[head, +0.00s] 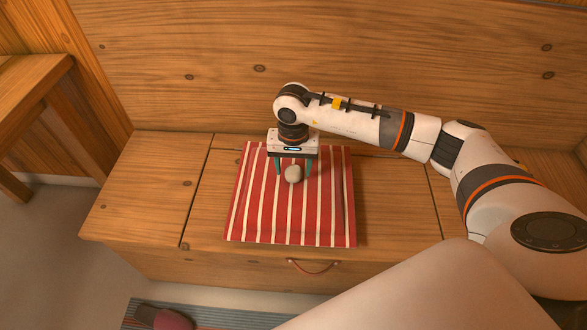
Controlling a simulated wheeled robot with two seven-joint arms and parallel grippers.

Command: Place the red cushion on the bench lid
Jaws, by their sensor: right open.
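The red cushion (328,215), with white stripes, lies flat on the wooden bench lid (395,205), a little left of the lid's middle. My right gripper (293,169) points down over the cushion's back half with its two green fingers apart. My left gripper is not in view.
A leather pull (313,267) hangs on the bench front below the cushion. A wooden back wall (400,50) rises behind the bench. A wooden table (30,90) stands at the left. A dark red slipper (163,318) lies on a striped rug (225,314) below. The bench top left of the lid is bare.

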